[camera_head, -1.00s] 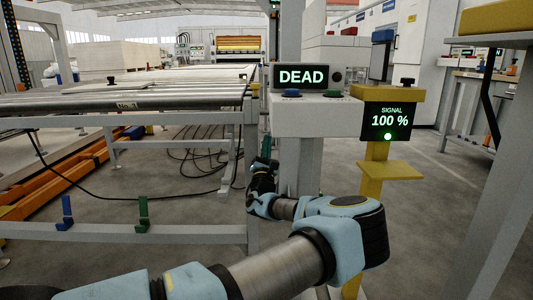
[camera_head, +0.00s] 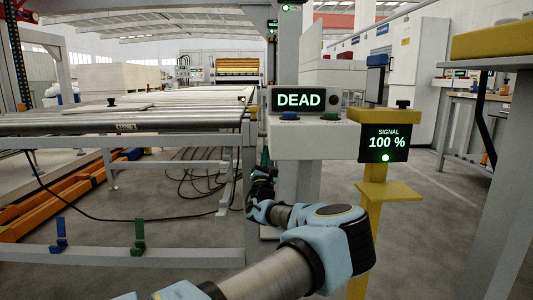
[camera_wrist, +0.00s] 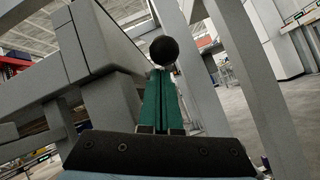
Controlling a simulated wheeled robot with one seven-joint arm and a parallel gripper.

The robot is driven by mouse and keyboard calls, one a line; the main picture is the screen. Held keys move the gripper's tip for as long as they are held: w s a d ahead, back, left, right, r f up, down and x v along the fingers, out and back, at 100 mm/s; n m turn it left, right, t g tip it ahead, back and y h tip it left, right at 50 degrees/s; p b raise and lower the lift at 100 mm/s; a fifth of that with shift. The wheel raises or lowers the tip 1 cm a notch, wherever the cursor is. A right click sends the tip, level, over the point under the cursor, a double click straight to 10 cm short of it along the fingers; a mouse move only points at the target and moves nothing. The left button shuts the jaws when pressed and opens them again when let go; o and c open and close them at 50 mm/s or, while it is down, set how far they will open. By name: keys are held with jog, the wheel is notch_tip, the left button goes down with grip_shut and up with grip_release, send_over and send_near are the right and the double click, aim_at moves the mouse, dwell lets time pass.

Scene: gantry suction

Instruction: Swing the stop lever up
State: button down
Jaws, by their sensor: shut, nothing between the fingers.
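A round black knob (camera_wrist: 164,50), which looks like the end of the stop lever, shows in the wrist view just past my fingertips. The rest of that lever is hidden, and I cannot tell whether the fingers touch the knob. My gripper (camera_wrist: 160,74) has two green fingers lying together, empty, pointing at the knob. In the head view my gripper (camera_head: 265,158) is low beside the grey frame post, left of the console pedestal; the knob cannot be made out there.
The grey console (camera_head: 315,140) has a "DEAD" display (camera_head: 299,100) and blue and green buttons. The yellow stand (camera_head: 376,190) carries a "SIGNAL 100 %" screen (camera_head: 385,143). A roller conveyor (camera_head: 110,125) is at left. Blue (camera_head: 61,237) and green (camera_head: 139,240) hooks sit on its lower beam. Grey beams crowd my gripper.

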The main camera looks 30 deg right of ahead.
jog(key=r+p, duration=0.1)
jog(key=p, duration=0.2)
jog(key=r+p, duration=0.2)
jog(key=p, duration=0.1)
jog(key=r+p, duration=0.2)
jog(key=p, duration=0.1)
jog(key=shift+s+r, duration=0.2)
jog(key=shift+s, duration=0.05)
jog(key=shift+f, duration=0.1)
